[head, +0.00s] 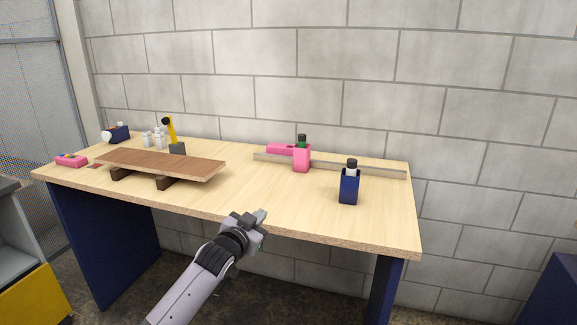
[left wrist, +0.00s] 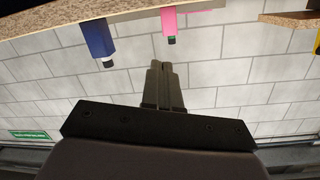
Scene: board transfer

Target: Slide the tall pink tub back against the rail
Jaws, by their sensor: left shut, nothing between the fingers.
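The tall pink tub (head: 301,160) stands upright on the table, with a dark green, black-topped piece at its top. It is in front of the pale rail (head: 345,169) along the back of the table; I cannot tell whether they touch. The tub also shows upside down in the left wrist view (left wrist: 169,20). My left gripper (head: 262,216) is shut and empty at the table's front edge, nearer than the tub and apart from it. Its two fingers lie together in the left wrist view (left wrist: 165,70). My right gripper is not in view.
A dark blue tub (head: 349,188) stands right of the pink one. A flat pink piece (head: 280,149) lies by the rail's left end. A brown board (head: 160,164) rests on blocks at left, with small white bottles (head: 153,139) behind. The front middle of the table is clear.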

